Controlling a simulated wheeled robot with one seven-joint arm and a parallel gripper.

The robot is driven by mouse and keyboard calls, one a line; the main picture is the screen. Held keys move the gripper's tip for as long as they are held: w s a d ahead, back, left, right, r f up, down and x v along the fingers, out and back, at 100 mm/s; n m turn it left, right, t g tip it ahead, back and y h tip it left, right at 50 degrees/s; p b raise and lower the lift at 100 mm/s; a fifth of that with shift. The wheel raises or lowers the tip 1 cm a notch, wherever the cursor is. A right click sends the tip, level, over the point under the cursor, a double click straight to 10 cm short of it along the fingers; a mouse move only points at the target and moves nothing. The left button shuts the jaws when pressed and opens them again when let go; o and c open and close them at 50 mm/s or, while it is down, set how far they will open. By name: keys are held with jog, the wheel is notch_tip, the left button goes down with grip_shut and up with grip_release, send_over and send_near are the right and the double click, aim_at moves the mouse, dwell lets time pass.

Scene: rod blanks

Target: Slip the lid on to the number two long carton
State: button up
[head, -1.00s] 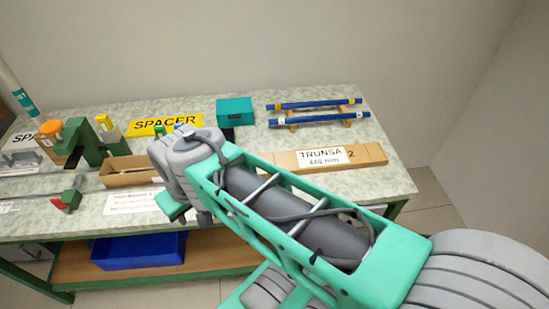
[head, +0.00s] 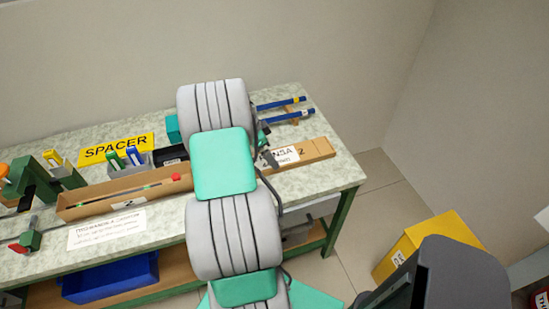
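The long carton (head: 90,208), marked 2, lies open on the bench left of my arm. Inside it is a dark rod with green bands and a red end. Its right end passes behind my arm. The cardboard lid (head: 318,152), with a white label reading partly "NSA" and a 2, lies on the bench to the right; my arm hides its left part. The lid is apart from the visible part of the carton.
A yellow SPACER sign (head: 116,148), a teal box (head: 172,129) and blue rods on a rest (head: 287,110) stand at the back. A green fixture (head: 40,182) is at left. A blue bin (head: 110,279) is on the lower shelf. A yellow box (head: 430,243) stands at right.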

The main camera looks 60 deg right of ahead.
jog(key=p+x, duration=0.1)
jog(key=x, duration=0.4)
jog(key=shift+d+f, duration=0.15)
jog(key=shift+d, duration=0.05)
jog(key=shift+c, duration=0.2)
jog(key=c, duration=1.2)
